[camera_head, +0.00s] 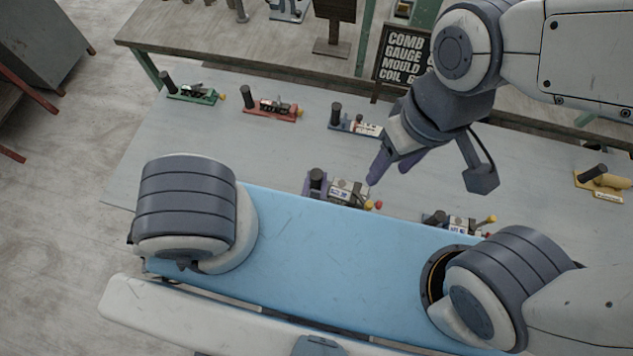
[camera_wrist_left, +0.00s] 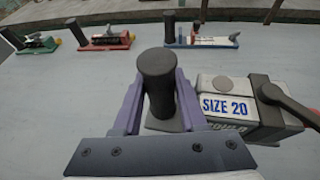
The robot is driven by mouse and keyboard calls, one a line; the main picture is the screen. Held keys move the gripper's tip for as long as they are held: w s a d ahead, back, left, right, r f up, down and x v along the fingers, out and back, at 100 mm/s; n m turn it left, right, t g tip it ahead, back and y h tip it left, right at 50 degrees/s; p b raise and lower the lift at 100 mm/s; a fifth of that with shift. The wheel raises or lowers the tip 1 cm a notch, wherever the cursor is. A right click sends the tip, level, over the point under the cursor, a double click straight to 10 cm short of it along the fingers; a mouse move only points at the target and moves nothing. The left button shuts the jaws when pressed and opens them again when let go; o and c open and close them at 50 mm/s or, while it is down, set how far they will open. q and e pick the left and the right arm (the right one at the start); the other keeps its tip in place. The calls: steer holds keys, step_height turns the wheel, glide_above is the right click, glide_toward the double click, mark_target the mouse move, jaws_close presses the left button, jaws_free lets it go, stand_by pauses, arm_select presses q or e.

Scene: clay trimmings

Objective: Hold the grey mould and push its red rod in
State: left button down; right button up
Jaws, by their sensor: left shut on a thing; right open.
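The grey mould (camera_head: 347,188) stands on the table near the blue panel's edge, and a dark post (camera_head: 316,177) rises at its left end. In the left wrist view the mould (camera_wrist_left: 216,84) reads SIZE 20, with a dark lever on top. The red rod's end (camera_head: 378,204) shows at the mould's right, beside a yellow knob (camera_head: 368,205). My right gripper (camera_head: 396,166) is open and empty, up and right of the mould.
Green (camera_head: 191,97), red (camera_head: 271,113) and blue (camera_head: 352,128) based tools stand behind. Another tool (camera_head: 455,222) is close by on the right, partly hidden. A yellow one (camera_head: 604,181) lies far right. A black sign (camera_head: 402,54) stands at the back.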

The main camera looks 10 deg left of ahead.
arm_select(q)
steer(key=shift+f+b, duration=1.5)
steer(key=shift+f, duration=1.9)
arm_select(e)
steer(key=shift+f, duration=1.55)
arm_select(q)
steer(key=shift+f+b, duration=0.55)
steer(key=shift+f, duration=0.6)
arm_select(e)
steer(key=shift+f, duration=0.55)
steer(key=shift+r, duration=0.1)
arm_select(q)
steer(key=shift+r+p, duration=0.1)
steer(key=shift+p, duration=0.4)
arm_select(e)
steer(key=shift+r, duration=0.35)
arm_select(q)
steer(key=shift+f, duration=0.25)
steer(key=shift+f, duration=0.1)
arm_select(e)
jaws_close()
